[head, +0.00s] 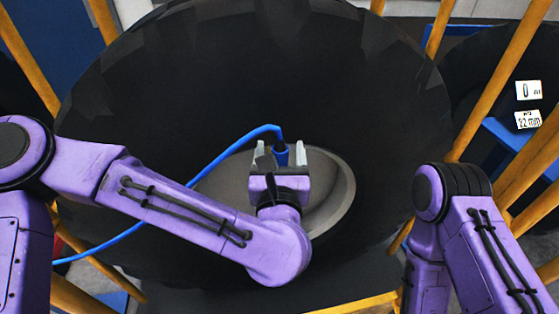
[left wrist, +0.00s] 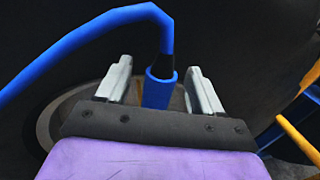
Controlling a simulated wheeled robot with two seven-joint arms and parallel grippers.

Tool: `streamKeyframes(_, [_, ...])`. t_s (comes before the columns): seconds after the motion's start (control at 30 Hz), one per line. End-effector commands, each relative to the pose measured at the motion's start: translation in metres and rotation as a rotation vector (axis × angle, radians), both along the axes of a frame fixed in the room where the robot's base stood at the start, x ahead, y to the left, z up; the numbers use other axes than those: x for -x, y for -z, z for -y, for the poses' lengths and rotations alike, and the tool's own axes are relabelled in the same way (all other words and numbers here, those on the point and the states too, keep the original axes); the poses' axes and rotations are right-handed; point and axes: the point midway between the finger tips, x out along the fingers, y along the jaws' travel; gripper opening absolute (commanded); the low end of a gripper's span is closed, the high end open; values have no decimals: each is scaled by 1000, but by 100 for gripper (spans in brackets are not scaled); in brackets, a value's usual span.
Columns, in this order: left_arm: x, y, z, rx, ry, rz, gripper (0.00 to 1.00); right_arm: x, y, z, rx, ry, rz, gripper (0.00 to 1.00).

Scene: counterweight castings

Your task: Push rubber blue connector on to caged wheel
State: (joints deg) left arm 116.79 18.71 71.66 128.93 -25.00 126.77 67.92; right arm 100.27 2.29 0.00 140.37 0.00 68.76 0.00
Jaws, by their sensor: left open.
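The black wheel (head: 250,75) stands upright in the middle of the head view, with a grey round hub (head: 342,190) low in its face. The blue connector (head: 281,157) is a short blue sleeve at the end of a blue cable; it also shows in the left wrist view (left wrist: 157,92). My left gripper (head: 280,150) is open in front of the hub, one finger on each side of the connector. In the left wrist view (left wrist: 160,85) gaps show between the connector and both fingers. The connector's lower end is hidden behind the gripper. My right arm shows at right, but its gripper does not.
The blue cable (head: 215,162) arcs from the connector down to the lower left, passing behind my left arm. Yellow cage bars (head: 497,80) stand on both sides of the wheel. White labels (head: 528,119) hang at the right, in front of another dark wheel.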

Motion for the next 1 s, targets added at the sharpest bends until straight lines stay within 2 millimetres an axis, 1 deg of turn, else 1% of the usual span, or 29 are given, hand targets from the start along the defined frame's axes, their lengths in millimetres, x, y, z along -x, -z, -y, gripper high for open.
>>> streamKeyframes(0.07, [13, 2, 1, 0, 4, 4, 67, 0, 7, 0, 0, 0, 0, 43])
streamKeyframes(0.3, [71, 2, 0, -2, 6, 7, 67, 0, 22, 0, 0, 0, 0, 43])
streamKeyframes(0.43, [92, 1, 0, -1, 4, 4, 67, 0, 26, 0, 0, 0, 0, 43])
streamKeyframes(0.5, [98, 1, -1, -2, 3, 3, 67, 0, 27, 0, 0, 0, 0, 43])
streamKeyframes(0.6, [101, 1, -1, -1, 1, 1, 67, 0, 27, 0, 0, 0, 0, 43])
streamKeyframes(1.0, [100, 0, -1, -1, 1, 1, 67, 0, 26, 0, 0, 0, 0, 43])
